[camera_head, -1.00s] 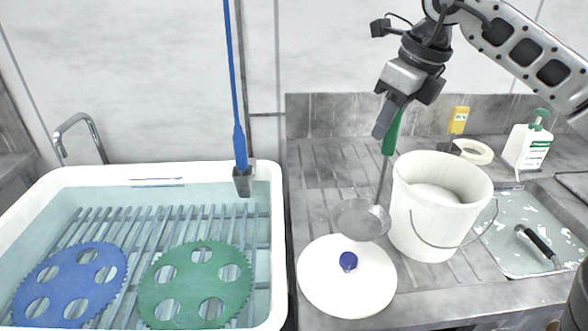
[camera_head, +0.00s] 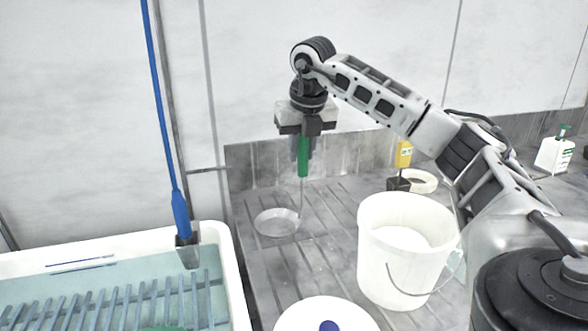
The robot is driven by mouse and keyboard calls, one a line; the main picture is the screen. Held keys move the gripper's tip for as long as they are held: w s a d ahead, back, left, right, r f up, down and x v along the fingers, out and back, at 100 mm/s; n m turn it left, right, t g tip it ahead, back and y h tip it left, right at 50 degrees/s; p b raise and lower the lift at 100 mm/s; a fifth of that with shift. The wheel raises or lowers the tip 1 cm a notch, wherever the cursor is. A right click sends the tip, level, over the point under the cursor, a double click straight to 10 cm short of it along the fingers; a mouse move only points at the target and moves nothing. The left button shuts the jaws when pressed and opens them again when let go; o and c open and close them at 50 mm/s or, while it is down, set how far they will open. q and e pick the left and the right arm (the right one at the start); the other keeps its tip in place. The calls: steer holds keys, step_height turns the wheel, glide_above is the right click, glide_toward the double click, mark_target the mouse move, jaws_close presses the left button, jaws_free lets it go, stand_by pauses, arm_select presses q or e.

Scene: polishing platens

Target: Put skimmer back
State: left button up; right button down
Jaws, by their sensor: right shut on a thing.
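The skimmer (camera_head: 277,222) has a green handle, a thin metal shaft and a round shallow metal bowl. My right gripper (camera_head: 303,153) is shut on its green handle and points down, with the skimmer hanging upright below it. The bowl is over the grooved grey drainboard (camera_head: 262,270), left of the white bucket (camera_head: 366,235). I cannot tell whether the bowl touches the board. The bucket holds whitish contents and its wire handle hangs down at the front. My left gripper is not in view.
A white lid with a blue knob (camera_head: 329,326) lies at the bottom edge. The white basin (camera_head: 225,262) with a rack is at left, with a blue-handled tool (camera_head: 181,213) at its corner. A yellow bottle (camera_head: 404,154), tape roll (camera_head: 420,181) and white bottle (camera_head: 553,153) stand behind.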

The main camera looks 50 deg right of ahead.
steer(key=w+a+x, duration=0.1)
steer(key=x, duration=0.5)
steer(key=shift+d+f+p, duration=0.25)
steer(key=shift+d+p, duration=0.1)
steer(key=shift+d, duration=0.1)
steer(key=c, duration=1.3)
jaws_free()
steer(key=shift+o, duration=0.2)
steer(key=shift+r, duration=0.1)
steer(key=v, duration=1.2)
